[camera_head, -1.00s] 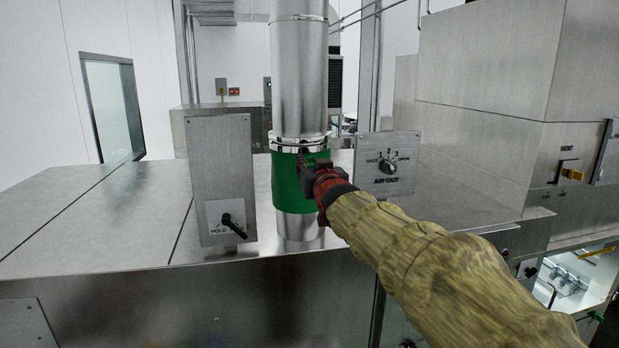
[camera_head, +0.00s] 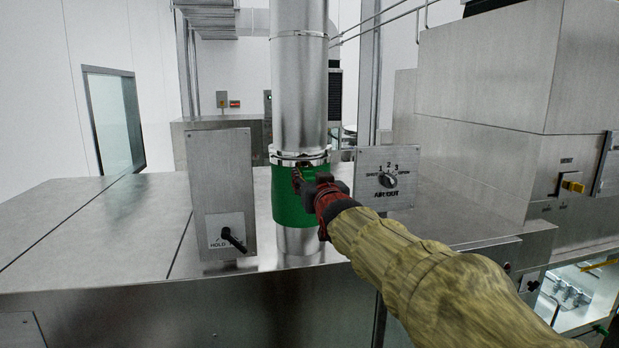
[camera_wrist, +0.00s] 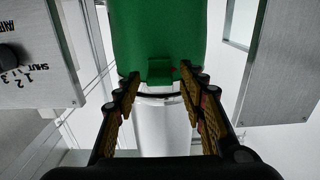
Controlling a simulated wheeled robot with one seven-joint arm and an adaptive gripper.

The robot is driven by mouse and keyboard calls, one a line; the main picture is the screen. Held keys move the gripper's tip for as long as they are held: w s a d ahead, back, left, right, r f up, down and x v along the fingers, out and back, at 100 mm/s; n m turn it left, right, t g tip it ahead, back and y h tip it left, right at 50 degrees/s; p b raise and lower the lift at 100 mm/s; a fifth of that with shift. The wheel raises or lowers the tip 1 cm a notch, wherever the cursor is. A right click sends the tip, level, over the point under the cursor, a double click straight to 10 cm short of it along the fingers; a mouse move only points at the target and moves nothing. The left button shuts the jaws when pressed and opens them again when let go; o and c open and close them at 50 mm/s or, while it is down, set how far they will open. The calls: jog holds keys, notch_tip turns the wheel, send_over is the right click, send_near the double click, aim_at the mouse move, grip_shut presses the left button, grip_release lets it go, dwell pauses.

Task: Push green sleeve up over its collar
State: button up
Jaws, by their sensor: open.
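The green sleeve (camera_head: 292,206) sits around the vertical metal pipe, just below the bright silver collar (camera_head: 298,157). My gripper (camera_head: 300,178) is at the sleeve's upper right front, just under the collar. In the wrist view, which looks upside down, the sleeve (camera_wrist: 160,30) fills the top middle. A small green tab (camera_wrist: 159,69) on its edge lies between the open fingertips (camera_wrist: 160,78). I cannot tell whether the fingers touch it. A silver band, apparently the collar (camera_wrist: 158,97), shows beyond the fingers. My gripper hides part of the sleeve's right side in the head view.
The AIR OUT dial panel (camera_head: 388,178) stands close to the right of the pipe. A HOLD switch panel (camera_head: 222,195) stands to the left. Steel machine housing (camera_head: 490,80) rises at the right. The flat steel top (camera_head: 90,240) at left is clear.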

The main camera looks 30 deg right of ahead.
jog(key=v, duration=1.1)
jog(key=shift+s, duration=0.25)
jog(key=shift+a+r, duration=0.1)
